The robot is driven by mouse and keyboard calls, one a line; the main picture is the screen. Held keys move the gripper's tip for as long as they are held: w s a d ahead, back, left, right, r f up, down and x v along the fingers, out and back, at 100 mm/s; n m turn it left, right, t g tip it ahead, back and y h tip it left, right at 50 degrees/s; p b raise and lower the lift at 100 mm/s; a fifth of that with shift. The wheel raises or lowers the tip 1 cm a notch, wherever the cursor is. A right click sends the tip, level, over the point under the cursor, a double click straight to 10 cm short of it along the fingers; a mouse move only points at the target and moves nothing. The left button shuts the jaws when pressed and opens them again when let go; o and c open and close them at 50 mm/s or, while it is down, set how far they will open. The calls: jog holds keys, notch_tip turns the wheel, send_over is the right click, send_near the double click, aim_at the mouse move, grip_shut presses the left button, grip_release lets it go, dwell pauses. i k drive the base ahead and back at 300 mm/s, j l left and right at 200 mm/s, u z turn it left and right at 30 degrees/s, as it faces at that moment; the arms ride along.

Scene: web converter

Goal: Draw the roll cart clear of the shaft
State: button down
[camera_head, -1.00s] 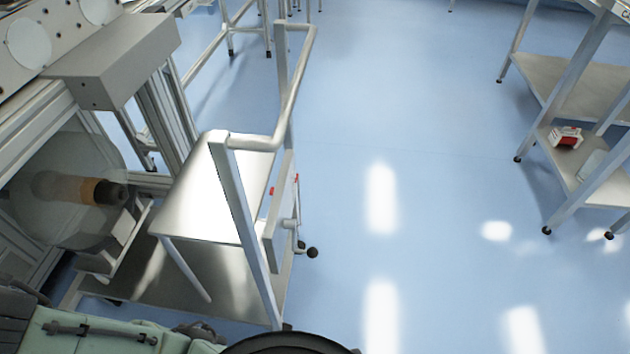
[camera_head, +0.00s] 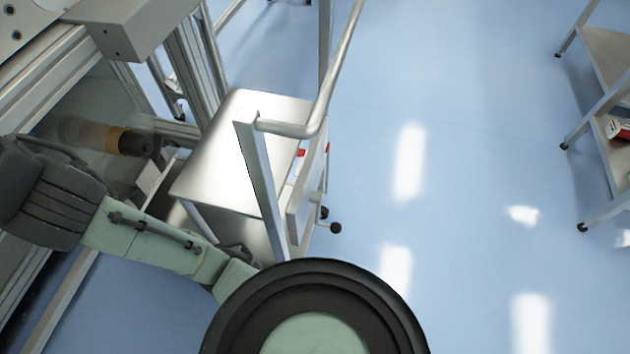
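The roll cart (camera_head: 225,150), a steel frame with a sloped bright plate, stands upright in the left half of the view, beside the converter (camera_head: 140,27). Its tubular handle (camera_head: 322,103) rises on its right side. The shaft (camera_head: 132,142) shows as a dark end on an orange-brown core, projecting from the machine toward the cart's left side. Whether the cart touches the shaft cannot be told. My pale green arm crosses the lower left, covering the cart's lower left part. I cannot make out my gripper's fingers in the view.
A steel shelf unit (camera_head: 603,150) with a red and white item (camera_head: 619,130) stands at the right edge. The blue floor (camera_head: 460,160) between is clear.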

aim_at(231, 188)
jog(key=k+l+z, duration=0.15)
jog(key=z, duration=0.3)
jog(key=k+l+z, duration=0.1)
jog(key=l+z, duration=0.25)
jog(key=z, duration=0.15)
